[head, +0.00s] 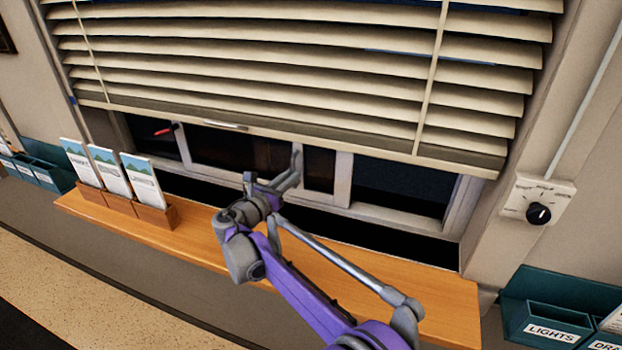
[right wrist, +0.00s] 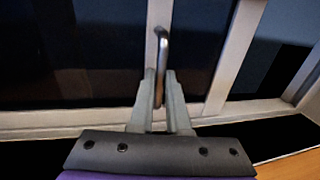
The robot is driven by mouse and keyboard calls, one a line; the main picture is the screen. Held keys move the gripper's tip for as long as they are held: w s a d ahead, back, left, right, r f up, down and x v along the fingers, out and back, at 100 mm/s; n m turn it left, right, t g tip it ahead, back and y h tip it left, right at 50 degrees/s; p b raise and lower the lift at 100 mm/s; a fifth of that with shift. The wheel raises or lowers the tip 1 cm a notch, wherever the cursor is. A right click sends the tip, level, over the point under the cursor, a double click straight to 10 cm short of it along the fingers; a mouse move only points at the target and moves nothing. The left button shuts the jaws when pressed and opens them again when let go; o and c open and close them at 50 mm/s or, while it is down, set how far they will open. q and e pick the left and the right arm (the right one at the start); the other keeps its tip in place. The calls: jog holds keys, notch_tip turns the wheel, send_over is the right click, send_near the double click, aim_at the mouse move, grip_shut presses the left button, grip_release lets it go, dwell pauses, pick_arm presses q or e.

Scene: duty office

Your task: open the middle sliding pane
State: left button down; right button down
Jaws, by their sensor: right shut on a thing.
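The sliding window has white frames and dark glass and shows below the blind. Its middle pane (head: 235,150) is partly covered by my right gripper (head: 273,180). In the right wrist view a metal bar handle (right wrist: 162,50) stands upright on a white pane stile. My right gripper (right wrist: 160,98) is shut on this handle, with one finger on each side of its lower part. The handle is hidden behind the gripper in the head view. I cannot tell how far the pane stands from closed. My left gripper is not in view.
A slatted blind (head: 290,60) hangs over the window's upper part. A wooden ledge (head: 420,290) runs below, with a brochure holder (head: 155,215) at its left. A dial switch (head: 538,213) is on the right wall; a teal bin (head: 548,325) labelled LIGHTS is below it.

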jog(key=shift+w+a, duration=0.2)
jog(key=shift+a, duration=0.5)
jog(key=c, duration=0.9)
grip_release()
jog(key=b+v, duration=0.1)
jog(key=v, duration=0.9)
jog(key=shift+s+b, duration=0.35)
jog(key=shift+a, duration=0.1)
